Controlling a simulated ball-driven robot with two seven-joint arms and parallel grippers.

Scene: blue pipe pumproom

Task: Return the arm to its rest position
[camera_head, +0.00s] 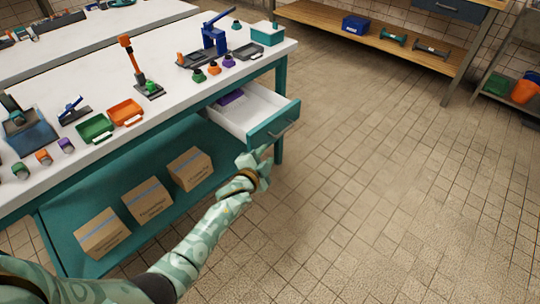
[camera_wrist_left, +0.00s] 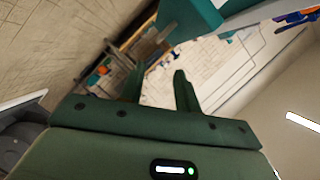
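My left arm (camera_head: 205,225) reaches in from the lower left, patterned in pale green. Its gripper (camera_head: 262,158) is in front of the open drawer (camera_head: 262,110), close to the teal drawer front with its grey handle; I cannot tell if they touch. In the left wrist view the two dark green fingers (camera_wrist_left: 158,80) stand apart with nothing between them. A teal part (camera_wrist_left: 190,18) of the furniture shows just beyond them. My right gripper is in neither view.
The white-topped workbench (camera_head: 180,100) carries a green bin (camera_head: 95,128), an orange bin (camera_head: 125,112) and a blue press (camera_head: 214,38). A purple item (camera_head: 231,97) lies in the drawer. The tiled floor (camera_head: 390,170) at right is clear.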

